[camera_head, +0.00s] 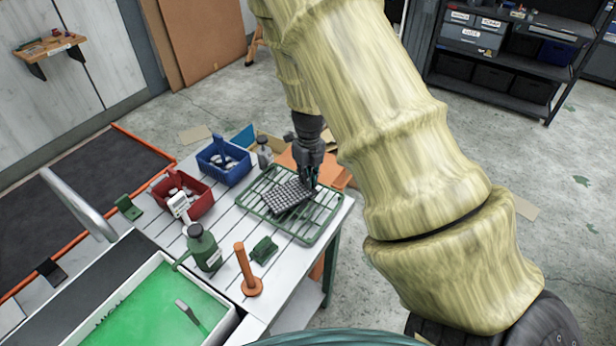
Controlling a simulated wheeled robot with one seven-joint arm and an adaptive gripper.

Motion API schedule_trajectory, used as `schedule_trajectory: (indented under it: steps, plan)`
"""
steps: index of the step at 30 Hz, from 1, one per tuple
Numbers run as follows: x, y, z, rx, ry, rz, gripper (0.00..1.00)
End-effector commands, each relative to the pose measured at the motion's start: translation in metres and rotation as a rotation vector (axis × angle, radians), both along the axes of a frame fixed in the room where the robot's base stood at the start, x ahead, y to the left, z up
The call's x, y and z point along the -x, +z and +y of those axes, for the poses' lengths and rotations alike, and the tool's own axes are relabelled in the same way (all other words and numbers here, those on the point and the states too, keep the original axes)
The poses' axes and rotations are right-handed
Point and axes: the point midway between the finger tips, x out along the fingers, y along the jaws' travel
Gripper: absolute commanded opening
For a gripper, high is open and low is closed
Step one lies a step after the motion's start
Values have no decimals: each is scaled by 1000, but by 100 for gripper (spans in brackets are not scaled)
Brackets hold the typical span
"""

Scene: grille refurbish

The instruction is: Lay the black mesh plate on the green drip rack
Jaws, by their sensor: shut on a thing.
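The black mesh plate (287,196) is over the green drip rack (322,229), toward the rack's middle. My gripper (309,187) is above the rack and shut on the plate's right edge. The plate looks tilted, with its left side lower. I cannot tell whether it touches the rack bars or hangs just above them. The rack lies flat on the white slatted table. My fingertips are small and dark here, and part of the rack's far right side is hidden behind my gripper.
A blue caddy (223,161) and a red caddy (181,192) stand left of the rack. A green can (203,247), a green brush (264,249) and an orange post (247,272) stand in front. A tray of green liquid (150,308) is at the lower left.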

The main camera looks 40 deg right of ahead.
Motion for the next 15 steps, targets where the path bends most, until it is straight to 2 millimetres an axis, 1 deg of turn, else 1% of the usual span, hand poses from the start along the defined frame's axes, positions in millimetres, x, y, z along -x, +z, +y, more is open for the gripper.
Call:
schedule_trajectory:
  steps: [4, 14, 15]
  plan:
    - [0, -9, 0, 0, -1, -1, 0]
    - [0, -12, 0, 0, -1, -1, 0]
    - [0, -12, 0, 0, 0, -1, 15]
